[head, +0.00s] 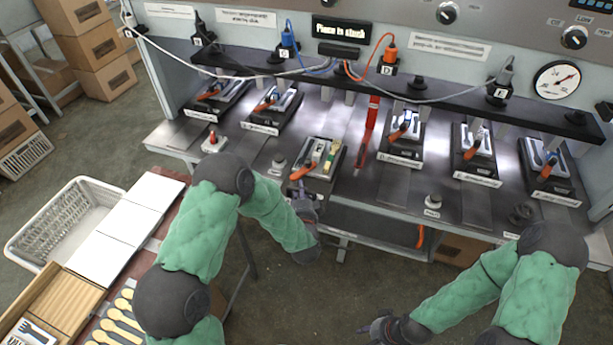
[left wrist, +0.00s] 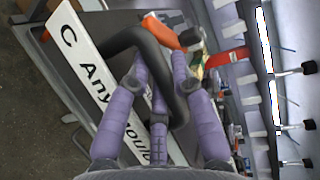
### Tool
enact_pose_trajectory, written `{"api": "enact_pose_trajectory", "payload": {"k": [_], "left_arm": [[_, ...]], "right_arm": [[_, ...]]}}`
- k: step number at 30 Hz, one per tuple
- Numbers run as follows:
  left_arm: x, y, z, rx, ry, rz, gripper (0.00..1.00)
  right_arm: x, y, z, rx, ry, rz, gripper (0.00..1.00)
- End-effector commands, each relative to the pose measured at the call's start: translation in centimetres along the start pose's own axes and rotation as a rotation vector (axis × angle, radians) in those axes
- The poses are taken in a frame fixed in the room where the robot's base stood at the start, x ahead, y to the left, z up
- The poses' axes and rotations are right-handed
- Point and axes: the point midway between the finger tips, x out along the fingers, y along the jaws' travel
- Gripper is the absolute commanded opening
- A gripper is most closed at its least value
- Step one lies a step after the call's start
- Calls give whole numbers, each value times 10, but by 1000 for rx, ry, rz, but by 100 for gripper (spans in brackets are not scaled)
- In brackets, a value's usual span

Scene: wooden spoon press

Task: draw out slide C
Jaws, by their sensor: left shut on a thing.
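Slide C (head: 322,160) sits at the front of the bench and stands nearer the front edge than the slides beside it. It carries a light mould part and an orange lever (head: 302,173). In the left wrist view its white label (left wrist: 82,58) reads "C Any mould". My left gripper (head: 307,205) is at the front of slide C. In the left wrist view its purple fingers are shut around the black bent handle (left wrist: 128,38). The handle is mostly hidden in the head view. My right gripper (head: 378,327) is low at the front, away from the bench; its fingers are too small to judge.
Other slides with orange levers stand left (head: 270,108) and right (head: 404,135) of slide C. A red upright bar (head: 368,130) is just right of it. A white basket (head: 65,222) and a table with wooden spoons (head: 118,328) are at left. Floor before the bench is clear.

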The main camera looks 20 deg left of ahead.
Motion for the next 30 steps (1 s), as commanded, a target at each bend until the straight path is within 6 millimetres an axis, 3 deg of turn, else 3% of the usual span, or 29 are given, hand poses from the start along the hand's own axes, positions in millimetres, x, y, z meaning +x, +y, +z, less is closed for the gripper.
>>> {"api": "enact_pose_trajectory", "payload": {"k": [3,9,23,24,25,30], "left_arm": [[-18,5,7,3,0,6,0],[-32,8,13,3,0,4,0],[-38,12,15,4,1,9,0],[-38,12,15,5,1,9,29],[-38,12,15,5,0,9,35],[-37,11,15,3,0,7,35]], "right_arm": [[-4,-1,0,0,0,0,40],[-6,-2,0,0,0,0,40],[-6,-2,1,0,-1,0,40],[-6,-2,1,0,-1,0,40],[-6,-2,1,0,-1,0,40],[-6,-2,1,0,-1,0,40]]}}
